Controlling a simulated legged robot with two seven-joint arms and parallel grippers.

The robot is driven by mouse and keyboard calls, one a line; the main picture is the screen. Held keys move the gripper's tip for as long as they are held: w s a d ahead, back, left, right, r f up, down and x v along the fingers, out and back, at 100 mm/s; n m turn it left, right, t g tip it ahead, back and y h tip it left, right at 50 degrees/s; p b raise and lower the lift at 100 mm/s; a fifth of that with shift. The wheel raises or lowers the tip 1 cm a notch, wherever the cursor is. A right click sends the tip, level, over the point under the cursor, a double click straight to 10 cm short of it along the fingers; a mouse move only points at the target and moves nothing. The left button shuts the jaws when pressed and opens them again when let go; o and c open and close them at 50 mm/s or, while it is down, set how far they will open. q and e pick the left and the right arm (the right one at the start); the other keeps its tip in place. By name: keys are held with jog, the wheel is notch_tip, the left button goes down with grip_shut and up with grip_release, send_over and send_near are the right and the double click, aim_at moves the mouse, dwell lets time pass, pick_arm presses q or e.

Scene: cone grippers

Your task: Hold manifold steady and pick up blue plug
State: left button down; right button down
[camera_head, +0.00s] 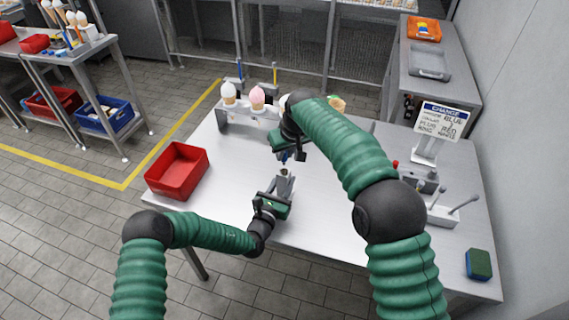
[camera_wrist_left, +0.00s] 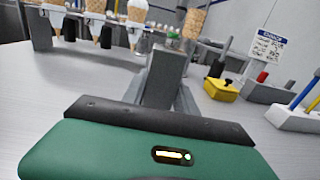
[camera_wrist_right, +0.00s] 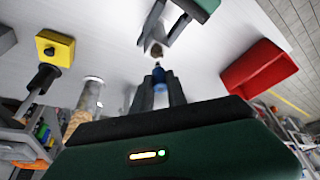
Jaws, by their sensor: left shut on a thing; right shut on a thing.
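My left gripper (camera_head: 284,178) is low over the front middle of the table. I cannot tell whether the two touch.
A red bin (camera_head: 177,170) stands at the table's left. A rack with ice-cream cones (camera_head: 257,97) is at the back. A sign (camera_head: 445,118), a grey fixture with levers (camera_head: 440,212) and a green-blue sponge (camera_head: 479,264) are at right. A yellow box (camera_wrist_left: 221,89) stands behind the grippers.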

notch_tip(320, 180, up, 5)
jog(key=shift+f, duration=0.15)
pick_arm(q)
jog(key=c, duration=0.9)
grip_release()
jog(key=shift+s, duration=0.1)
